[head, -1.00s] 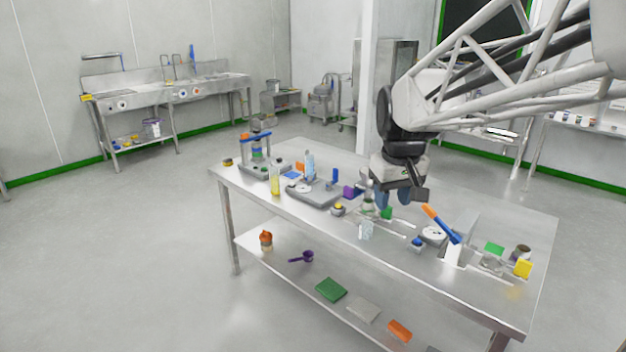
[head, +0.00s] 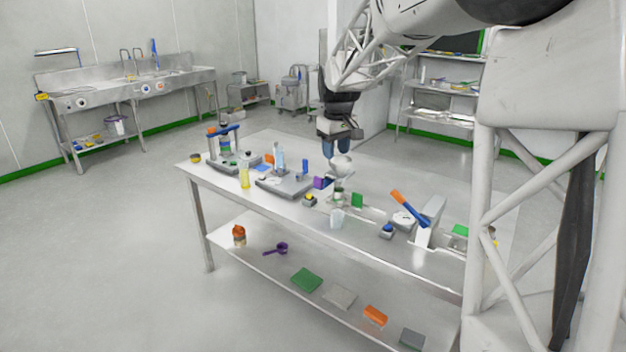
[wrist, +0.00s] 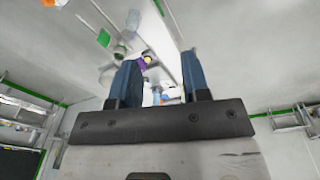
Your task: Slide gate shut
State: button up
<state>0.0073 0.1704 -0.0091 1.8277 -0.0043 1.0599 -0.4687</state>
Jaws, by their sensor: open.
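My gripper (head: 338,147) is open and empty, with blue fingers pointing down above the back middle of the steel bench. In the wrist view its two fingers (wrist: 160,78) stand well apart. A small pale hopper-like piece (head: 341,165) on a stand shows just below the fingers in the head view; I cannot tell if they touch. A purple block (head: 320,183) and a green block (head: 357,200) sit near that stand. I cannot make out for sure which part is the gate, or whether it is open or shut.
The bench's back left is fairly clear. Coloured pads lie on the lower shelf.

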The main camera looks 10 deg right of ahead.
jog(key=w+f+n, duration=0.1)
jog(key=w+f, duration=0.2)
jog(key=w, duration=0.5)
jog(key=w+f+n, duration=0.1)
jog(key=w+f, duration=0.3)
jog(key=w, duration=0.3)
jog(key=n+g, duration=0.1)
jog(key=n, duration=0.1)
send_near(318, 187)
jog(key=shift+w+d+r, duration=0.15)
jog(key=shift+w+r, duration=0.15)
jog(key=shift+w, duration=0.15)
jog(key=shift+f, duration=0.1)
jog(key=shift+f, duration=3.85)
grip_shut()
